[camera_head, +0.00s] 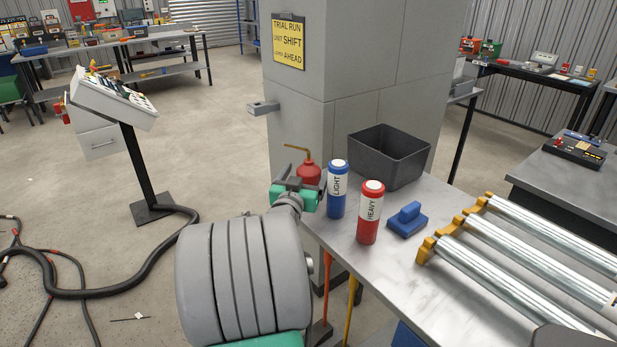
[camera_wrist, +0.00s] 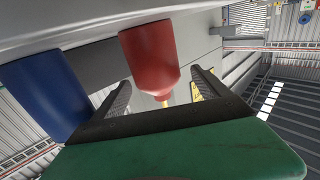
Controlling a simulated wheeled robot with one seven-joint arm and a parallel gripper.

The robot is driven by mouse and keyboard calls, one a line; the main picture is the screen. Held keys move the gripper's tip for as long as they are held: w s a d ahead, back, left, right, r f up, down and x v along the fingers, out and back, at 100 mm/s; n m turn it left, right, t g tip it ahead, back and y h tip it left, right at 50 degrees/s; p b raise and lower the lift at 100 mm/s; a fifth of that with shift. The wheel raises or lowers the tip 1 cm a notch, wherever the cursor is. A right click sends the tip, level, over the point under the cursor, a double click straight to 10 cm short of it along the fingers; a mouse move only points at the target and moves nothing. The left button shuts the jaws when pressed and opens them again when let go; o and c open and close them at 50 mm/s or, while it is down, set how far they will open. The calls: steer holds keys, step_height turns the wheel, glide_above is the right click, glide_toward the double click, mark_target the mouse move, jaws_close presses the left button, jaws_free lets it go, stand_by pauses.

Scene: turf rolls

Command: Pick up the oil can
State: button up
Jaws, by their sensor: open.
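The oil can (camera_head: 309,172) has a red body and a bent brass spout. It stands on the grey table near the pillar, behind my gripper (camera_head: 291,184) in the head view. My gripper is open. In the wrist view the red can (camera_wrist: 150,55) appears upside down between the two dark fingers of my gripper (camera_wrist: 161,80), with a bit of its spout below the body. I cannot tell whether the fingers touch it. My gripper hides part of the can's lower side in the head view.
A blue LIGHT canister (camera_head: 337,190) stands just right of the can; it also shows in the wrist view (camera_wrist: 45,95). A red HEAVY canister (camera_head: 370,214), a blue-handled block (camera_head: 408,220), a dark bin (camera_head: 388,158) and metal rollers (camera_head: 535,250) share the table (camera_head: 400,275). The pillar (camera_head: 345,80) rises behind.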

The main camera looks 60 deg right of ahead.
mark_target(311, 166)
steer(key=d, duration=0.4)
steer(key=shift+w+d+f, duration=0.3)
steer(key=shift+w+d, duration=0.05)
steer(key=shift+d, duration=0.05)
steer(key=c, duration=1.8)
